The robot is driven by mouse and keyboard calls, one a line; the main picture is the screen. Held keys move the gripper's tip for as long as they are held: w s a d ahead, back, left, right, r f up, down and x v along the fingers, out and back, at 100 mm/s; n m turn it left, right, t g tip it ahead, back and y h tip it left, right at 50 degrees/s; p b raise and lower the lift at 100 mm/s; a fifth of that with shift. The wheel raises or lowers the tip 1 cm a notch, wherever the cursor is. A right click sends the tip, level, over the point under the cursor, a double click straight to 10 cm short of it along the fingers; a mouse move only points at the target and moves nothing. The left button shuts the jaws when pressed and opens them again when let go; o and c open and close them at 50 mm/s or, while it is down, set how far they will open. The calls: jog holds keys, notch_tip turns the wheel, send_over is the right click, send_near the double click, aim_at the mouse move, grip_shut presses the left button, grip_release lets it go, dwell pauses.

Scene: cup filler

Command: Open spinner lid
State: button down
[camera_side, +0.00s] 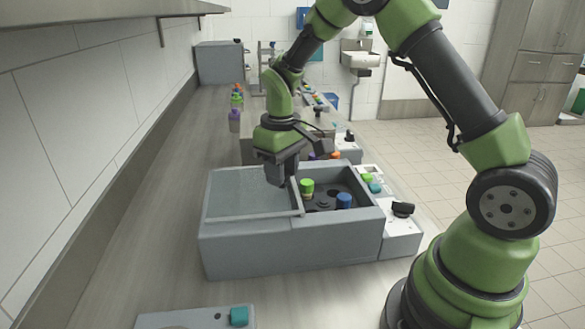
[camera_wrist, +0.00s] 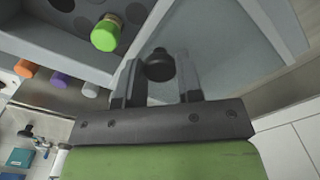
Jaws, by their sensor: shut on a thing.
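The spinner (camera_side: 290,247) is a grey box with a sliding lid (camera_side: 245,196). The greyish, glass-like lid covers the left part of the box. The right part is uncovered and shows a dark rotor with a green-capped tube (camera_side: 307,188) and a blue-capped tube (camera_side: 343,201). My gripper (camera_side: 280,178) is at the lid's right edge. In the wrist view my gripper (camera_wrist: 160,78) is shut on a black knob (camera_wrist: 158,66), with a finger on each side. The green-capped tube (camera_wrist: 106,33) also shows there. The knob is hidden by my gripper in the side view.
A control panel with a black knob (camera_side: 403,209) is at the box's right. Orange (camera_wrist: 25,68), purple (camera_wrist: 59,79) and white caps stand beside the box. A device with a teal block (camera_side: 239,316) lies in front. The wall runs along the left.

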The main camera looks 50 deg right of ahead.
jog(key=c, duration=0.8)
grip_release()
notch_tip(320, 180, up, 10)
jog(key=s+a+r+m+t, duration=0.2)
jog(key=s+a+r+t, duration=0.25)
jog(key=s+r, duration=0.45)
jog(key=s+a+t, duration=0.1)
jog(key=s, duration=0.2)
jog(key=s+f+m+y, duration=0.1)
jog(key=s, duration=0.3)
jog(key=s+a+m+t+y, duration=0.1)
jog(key=s, duration=0.2)
jog(key=shift+s+a+f+t, duration=0.2)
jog(key=shift+a+f+t, duration=0.05)
jog(key=shift+a+t, duration=0.1)
